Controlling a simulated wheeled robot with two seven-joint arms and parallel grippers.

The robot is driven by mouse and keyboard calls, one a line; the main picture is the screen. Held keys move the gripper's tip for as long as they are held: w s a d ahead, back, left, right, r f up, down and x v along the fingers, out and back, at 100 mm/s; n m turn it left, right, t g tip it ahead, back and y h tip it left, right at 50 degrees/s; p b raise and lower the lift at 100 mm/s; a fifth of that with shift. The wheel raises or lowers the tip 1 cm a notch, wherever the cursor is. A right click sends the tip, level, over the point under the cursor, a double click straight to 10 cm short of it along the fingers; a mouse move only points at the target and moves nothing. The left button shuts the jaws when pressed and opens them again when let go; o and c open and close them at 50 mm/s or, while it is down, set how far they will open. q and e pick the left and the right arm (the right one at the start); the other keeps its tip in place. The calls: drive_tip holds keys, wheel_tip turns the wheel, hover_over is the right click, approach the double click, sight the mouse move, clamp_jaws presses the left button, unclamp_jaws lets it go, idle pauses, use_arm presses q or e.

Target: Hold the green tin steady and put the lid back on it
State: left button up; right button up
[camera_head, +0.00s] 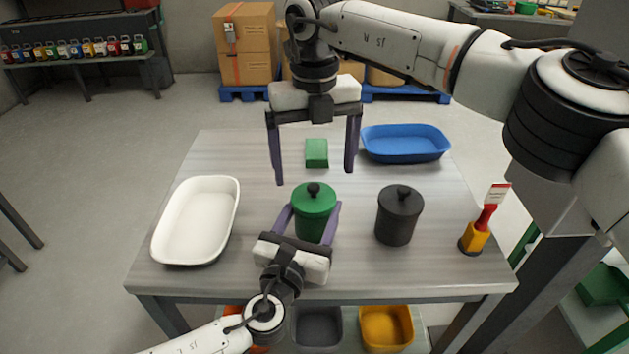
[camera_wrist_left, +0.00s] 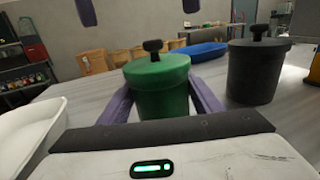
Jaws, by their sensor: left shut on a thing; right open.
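The green tin (camera_head: 311,230) stands upright near the middle of the table, and it also shows in the left wrist view (camera_wrist_left: 162,103). Its green lid (camera_head: 314,197) with a black knob sits on top of it; the lid shows in the left wrist view (camera_wrist_left: 156,68) too. My left gripper (camera_head: 309,217) is shut on the tin's body, one purple finger on each side. My right gripper (camera_head: 315,178) is open and empty, pointing down above and behind the tin, fingers spread wide. Its fingertips show at the top of the left wrist view (camera_wrist_left: 138,12).
A dark grey lidded tin (camera_head: 397,218) stands right of the green tin. A white tray (camera_head: 166,247) lies left, a blue tray (camera_head: 405,153) back right, a green block (camera_head: 316,153) at the back. A yellow holder with a red-handled tool (camera_head: 475,236) stands at the right edge.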

wheel_tip(320, 180, up, 6)
drive_tip(key=shift+r, duration=0.2)
use_arm(q)
drive_tip(key=o, duration=1.6)
drive_tip(key=shift+s, duration=0.1)
drive_tip(key=v, duration=1)
drive_tip(key=shift+a, duration=0.15)
use_arm(e)
drive_tip(key=shift+f, duration=0.2)
